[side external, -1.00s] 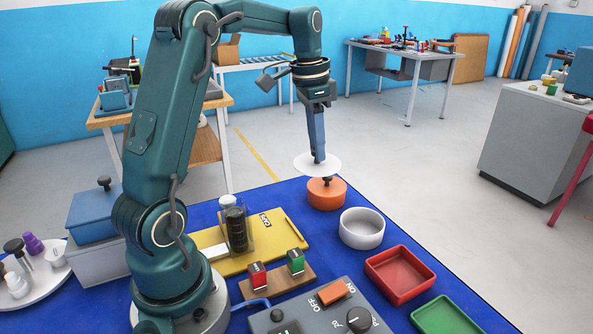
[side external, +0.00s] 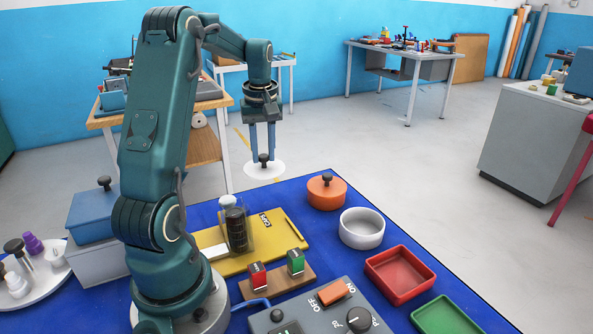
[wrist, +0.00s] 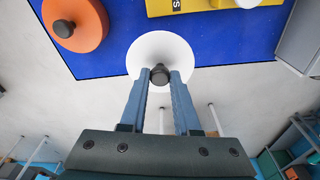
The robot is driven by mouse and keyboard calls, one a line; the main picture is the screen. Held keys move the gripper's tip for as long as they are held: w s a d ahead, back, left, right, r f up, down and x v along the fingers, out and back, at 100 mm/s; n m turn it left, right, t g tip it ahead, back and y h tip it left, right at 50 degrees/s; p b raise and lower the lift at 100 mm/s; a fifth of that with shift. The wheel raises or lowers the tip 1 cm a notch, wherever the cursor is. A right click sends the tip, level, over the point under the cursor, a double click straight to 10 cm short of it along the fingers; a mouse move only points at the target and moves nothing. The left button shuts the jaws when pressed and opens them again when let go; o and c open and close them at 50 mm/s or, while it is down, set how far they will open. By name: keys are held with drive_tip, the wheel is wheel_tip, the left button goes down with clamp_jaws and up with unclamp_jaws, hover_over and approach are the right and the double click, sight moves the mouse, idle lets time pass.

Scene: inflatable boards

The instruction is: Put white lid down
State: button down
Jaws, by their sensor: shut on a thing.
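The white lid (side external: 251,171) is a flat round disc with a dark knob, held level in the air near the far edge of the blue mat. My gripper (side external: 263,158) is shut on the knob, with the disc below the fingertips. In the wrist view the white lid (wrist: 150,50) shows beyond my gripper (wrist: 160,76), its knob between the two fingers. The open white round pot (side external: 362,236) stands on the mat to the right, with no lid on it.
The orange pot (side external: 326,197) with its black-knobbed lid stands between the held lid and the white pot. The yellow board (side external: 265,255) holds a clear container with jars. Red (side external: 420,268) and green (side external: 447,318) trays lie at the right. Blue mat (side external: 290,190) is bare near the far edge.

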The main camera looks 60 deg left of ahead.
drive_tip(key=f, duration=0.2)
drive_tip(key=s+f, duration=0.1)
drive_tip(key=shift+a+f, duration=0.1)
drive_tip(key=shift+a, duration=0.15)
drive_tip(key=shift+f, duration=2.5)
drive_tip(key=shift+f, duration=0.2)
drive_tip(key=c, duration=0.6)
unclamp_jaws()
drive_tip(key=shift+c, duration=0.2)
drive_tip(key=shift+w+r, duration=0.1)
